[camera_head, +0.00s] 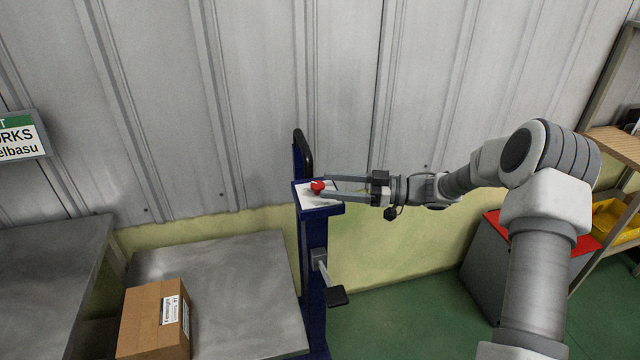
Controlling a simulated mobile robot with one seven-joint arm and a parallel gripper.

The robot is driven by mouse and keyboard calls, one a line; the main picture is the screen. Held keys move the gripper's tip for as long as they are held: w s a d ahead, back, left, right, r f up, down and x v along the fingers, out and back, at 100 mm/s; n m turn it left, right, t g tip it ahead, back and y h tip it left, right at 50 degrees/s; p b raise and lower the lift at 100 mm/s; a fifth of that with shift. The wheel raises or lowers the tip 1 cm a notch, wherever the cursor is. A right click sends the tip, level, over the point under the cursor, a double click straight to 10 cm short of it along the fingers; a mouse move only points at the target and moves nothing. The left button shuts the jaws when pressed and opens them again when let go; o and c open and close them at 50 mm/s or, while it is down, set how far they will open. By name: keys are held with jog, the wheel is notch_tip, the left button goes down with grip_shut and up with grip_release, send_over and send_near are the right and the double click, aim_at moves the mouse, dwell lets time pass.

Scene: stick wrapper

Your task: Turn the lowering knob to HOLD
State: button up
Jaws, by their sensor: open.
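The red lowering knob (317,187) sits on a white plate (313,199) at the top of a dark blue post (316,237). My gripper (325,188) reaches in from the right, level with the plate. Its two long fingers are apart, one on the far side of the knob and one on the near side. The fingertips are at the knob, but I cannot tell whether either finger touches it. The lettering on the plate is too small to read, so the knob's setting cannot be told.
A black handle (303,155) rises behind the plate, and a black pedal (336,296) sticks out low on the post. A cardboard box (155,320) stands on the metal platform (230,275) at left. A red-topped cabinet (488,262) is at right. Green floor is clear between post and cabinet.

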jog(key=s+d, duration=0.1)
jog(key=d, duration=1.2)
jog(key=shift+s+d, duration=0.15)
jog(key=shift+d, duration=0.05)
